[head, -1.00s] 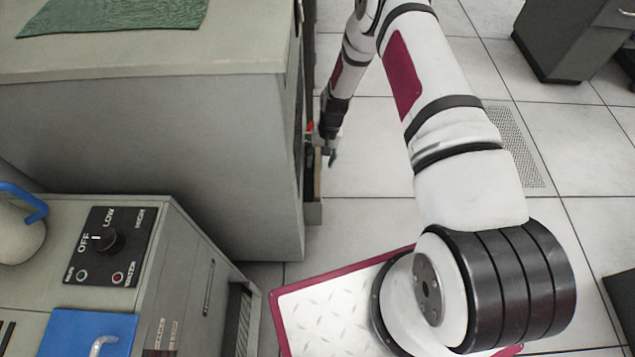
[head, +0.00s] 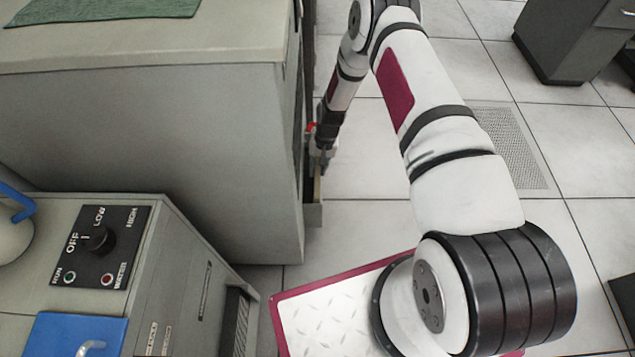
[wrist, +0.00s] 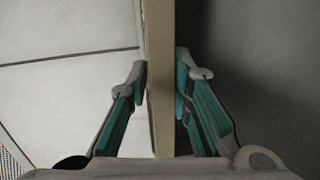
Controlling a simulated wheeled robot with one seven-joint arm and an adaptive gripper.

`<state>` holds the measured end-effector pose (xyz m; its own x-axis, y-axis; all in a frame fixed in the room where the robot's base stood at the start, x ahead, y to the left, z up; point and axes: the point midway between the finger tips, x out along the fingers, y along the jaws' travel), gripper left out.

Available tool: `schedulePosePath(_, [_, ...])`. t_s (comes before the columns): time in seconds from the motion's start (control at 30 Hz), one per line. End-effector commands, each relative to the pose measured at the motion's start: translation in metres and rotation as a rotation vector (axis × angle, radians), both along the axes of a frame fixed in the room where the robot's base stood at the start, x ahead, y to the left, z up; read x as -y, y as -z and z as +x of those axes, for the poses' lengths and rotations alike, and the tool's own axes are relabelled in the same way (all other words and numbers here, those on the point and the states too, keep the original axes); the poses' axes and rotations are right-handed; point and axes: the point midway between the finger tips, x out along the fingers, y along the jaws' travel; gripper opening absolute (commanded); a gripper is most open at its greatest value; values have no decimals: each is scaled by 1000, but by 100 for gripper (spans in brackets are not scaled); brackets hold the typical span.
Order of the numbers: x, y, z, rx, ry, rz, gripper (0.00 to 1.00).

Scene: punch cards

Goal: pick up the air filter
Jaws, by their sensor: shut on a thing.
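The air filter, as far as I can tell, is the thin tan upright slab (wrist: 160,100) seen edge-on in the middle of the wrist view. Its tan edge (head: 317,190) also shows in the head view, low at the right side of the grey cabinet. My gripper (wrist: 161,80) has one teal-padded finger on each side of the slab and is shut on it. In the head view my gripper (head: 320,160) is small and partly hidden at the cabinet's side. The slab's broad faces are hidden.
The large grey cabinet (head: 200,150) stands left of my gripper, with a green cloth (head: 100,8) on top. A control panel with a black knob (head: 98,240) and a blue lid (head: 80,335) are in front. Open tiled floor (head: 370,190) lies to the right.

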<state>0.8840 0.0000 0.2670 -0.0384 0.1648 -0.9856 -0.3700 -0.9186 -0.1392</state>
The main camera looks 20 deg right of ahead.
Motion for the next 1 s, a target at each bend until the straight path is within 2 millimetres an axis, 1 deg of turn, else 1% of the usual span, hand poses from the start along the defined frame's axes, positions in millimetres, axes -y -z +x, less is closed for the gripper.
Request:
schedulePosePath(0.27, [-1,-2,0,0,4,2,0])
schedulePosePath(0.37, [-1,-8,0,0,4,3,0])
schedulePosePath(0.47, [-1,-19,1,2,5,2,0])
schedulePosePath(0.67, [-1,-51,1,2,5,2,0])
schedulePosePath(1.0, [-1,-113,1,3,4,2,0])
